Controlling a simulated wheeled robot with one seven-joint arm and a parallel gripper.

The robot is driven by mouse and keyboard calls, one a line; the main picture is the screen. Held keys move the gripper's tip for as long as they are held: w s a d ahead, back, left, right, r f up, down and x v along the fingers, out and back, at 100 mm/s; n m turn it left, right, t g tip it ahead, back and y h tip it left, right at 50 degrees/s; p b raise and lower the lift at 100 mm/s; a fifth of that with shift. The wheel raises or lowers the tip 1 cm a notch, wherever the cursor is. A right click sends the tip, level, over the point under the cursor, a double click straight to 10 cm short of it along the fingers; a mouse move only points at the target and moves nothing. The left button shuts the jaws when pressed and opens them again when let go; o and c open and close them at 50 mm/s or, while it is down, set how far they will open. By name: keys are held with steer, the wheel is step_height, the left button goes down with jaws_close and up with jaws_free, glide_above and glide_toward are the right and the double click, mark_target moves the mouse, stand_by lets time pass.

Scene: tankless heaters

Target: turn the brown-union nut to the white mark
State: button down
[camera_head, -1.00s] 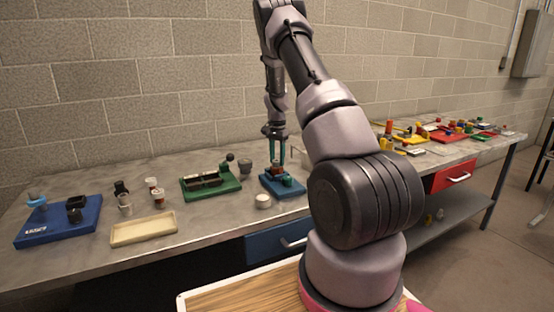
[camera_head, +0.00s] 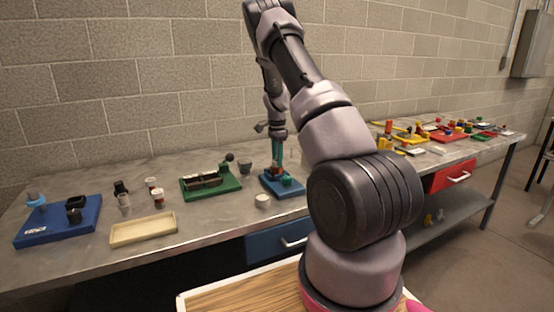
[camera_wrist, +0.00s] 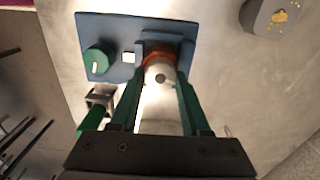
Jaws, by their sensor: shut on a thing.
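The blue board (camera_head: 292,191) sits on the bench and shows from above in the wrist view (camera_wrist: 115,28). The orange-brown union nut (camera_wrist: 158,57) sits in a blue holder on it, with a pale round end below it in the picture. A small white square mark (camera_wrist: 128,57) lies on the board left of the nut. My gripper (camera_wrist: 160,76) has its two green fingers on either side of the nut, shut on it. In the head view my gripper (camera_head: 277,160) points down at the board. The fingers partly hide the nut, and its exact contact is hard to see.
A green knob (camera_wrist: 97,60) stands on the same board, left of the white mark.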

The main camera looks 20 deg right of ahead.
steer(key=shift+c, duration=1.8)
jaws_free()
step_height(320, 180, up, 11)
